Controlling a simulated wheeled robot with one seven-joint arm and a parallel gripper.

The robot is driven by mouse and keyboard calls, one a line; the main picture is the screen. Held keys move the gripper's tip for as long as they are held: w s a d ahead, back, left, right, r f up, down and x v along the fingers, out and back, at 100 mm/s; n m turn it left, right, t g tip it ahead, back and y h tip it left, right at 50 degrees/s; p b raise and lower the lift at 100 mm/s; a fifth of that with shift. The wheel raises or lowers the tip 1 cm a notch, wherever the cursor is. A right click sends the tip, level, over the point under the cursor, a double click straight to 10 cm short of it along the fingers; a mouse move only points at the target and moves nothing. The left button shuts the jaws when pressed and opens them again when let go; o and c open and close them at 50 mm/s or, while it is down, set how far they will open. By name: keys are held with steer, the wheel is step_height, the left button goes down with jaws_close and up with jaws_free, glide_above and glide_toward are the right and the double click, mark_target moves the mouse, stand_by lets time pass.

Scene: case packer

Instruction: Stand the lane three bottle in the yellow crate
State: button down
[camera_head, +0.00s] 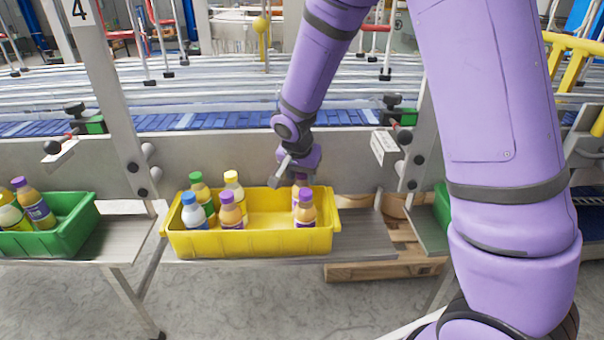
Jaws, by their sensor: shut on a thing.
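The yellow crate (250,243) stands on a grey shelf in front of the conveyor. My gripper (300,174) reaches down over the crate's back right corner. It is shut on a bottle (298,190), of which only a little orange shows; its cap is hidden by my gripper. The held bottle looks roughly upright, inside or just above the crate; I cannot tell whether its base touches the floor. Right in front of it stands an orange bottle with a purple cap (305,211). No lane three mark is visible.
In the crate's left part stand bottles with green (197,186), yellow (233,185), blue (193,213) and purple (230,213) caps. The crate's middle is clear. A green crate (60,238) with bottles is at left. A grey post (113,90) rises left of the yellow crate.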

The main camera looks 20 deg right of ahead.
steer(key=c, duration=0.5)
jaws_free()
steer(key=shift+f, duration=0.1)
steer(key=v, duration=1.2)
steer(key=s+d+r+n+t+y, duration=0.1)
steer(key=s+d+r+n, duration=0.15)
steer(key=s+r, duration=0.3)
steer(key=s+d+r+n, duration=0.1)
steer(key=s+d+r, duration=0.3)
steer(key=s+r, duration=0.15)
steer(key=s+d+n, duration=0.1)
steer(key=s, duration=0.4)
steer(key=s+r+n+t, duration=0.1)
steer(key=s+n, duration=0.1)
steer(key=s, duration=0.3)
steer(key=s+d+r+n+y, duration=0.1)
steer(key=s, duration=0.4)
steer(key=shift+s+d+r+n+t, duration=0.1)
steer(key=shift+s+d+n+t, duration=0.2)
steer(key=shift+n, duration=0.05)
